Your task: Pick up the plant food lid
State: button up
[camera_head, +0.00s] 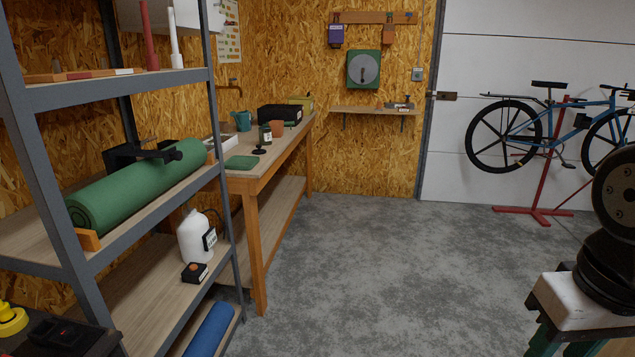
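A small dark bottle with a pale label (266,136), which looks like the plant food, stands upright on the plank bench (259,175). A small flat black round piece (259,150) lies on the bench just in front of it. It looks like the lid, but it is too small to be sure. My gripper is not in view. Only dark joints of my arm show at the right edge, far from the bench.
A green cloth (241,162), terracotta pot (277,128), teal watering can (242,121) and black box (280,114) share the bench. A metal shelf (112,88) with a green roll (140,185) stands at the left. A bicycle (550,122) hangs at the right. The middle floor is clear.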

aim_at(258, 152)
jog(key=z, duration=0.1)
jog(key=i, duration=2)
jog(key=u, duration=0.4)
jog(key=i, duration=1.95)
jog(key=u, duration=0.65)
jog(key=i, duration=0.45)
jog(key=u, duration=0.05)
